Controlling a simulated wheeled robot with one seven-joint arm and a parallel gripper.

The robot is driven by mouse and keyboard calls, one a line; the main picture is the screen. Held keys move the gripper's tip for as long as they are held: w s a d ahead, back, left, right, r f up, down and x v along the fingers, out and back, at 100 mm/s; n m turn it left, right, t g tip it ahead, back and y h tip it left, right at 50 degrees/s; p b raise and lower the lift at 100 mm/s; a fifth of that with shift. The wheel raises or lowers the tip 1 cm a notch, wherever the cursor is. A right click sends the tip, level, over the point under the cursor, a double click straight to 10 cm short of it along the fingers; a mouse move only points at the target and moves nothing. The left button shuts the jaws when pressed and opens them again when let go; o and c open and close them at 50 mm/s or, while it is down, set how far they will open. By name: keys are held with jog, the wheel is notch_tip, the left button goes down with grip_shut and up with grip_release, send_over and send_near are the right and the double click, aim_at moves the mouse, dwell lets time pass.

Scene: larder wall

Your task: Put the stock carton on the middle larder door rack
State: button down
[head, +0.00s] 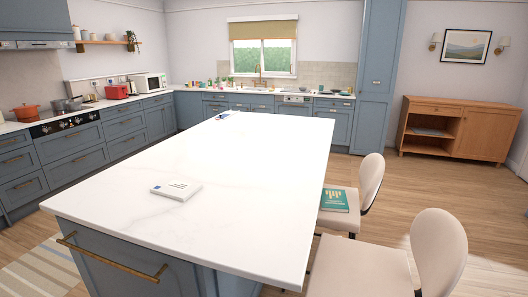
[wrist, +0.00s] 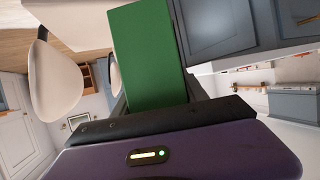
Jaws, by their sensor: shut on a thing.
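A plain green carton, the stock carton (wrist: 147,57), fills the upper middle of the wrist view. Neither the carton nor my gripper shows in the head view. A tall blue cupboard (head: 376,75), which may be the larder, stands at the back right of the head view with its doors shut. No door rack is visible.
A white-topped island (head: 240,170) fills the middle, with a small white book (head: 176,190) on it. Two cream chairs (head: 370,183) stand along its right side, the far one bearing a green book (head: 334,200). A wooden sideboard (head: 458,128) stands back right. Floor between is clear.

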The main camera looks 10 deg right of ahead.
jog(key=s+a+f+n+y+b, duration=0.2)
jog(key=a+f, duration=0.4)
jog(key=a, duration=0.5)
notch_tip(320, 180, down, 10)
jog(key=s, duration=0.2)
jog(key=shift+s+d, duration=0.15)
jog(key=shift+s, duration=0.15)
jog(key=shift+f, duration=0.2)
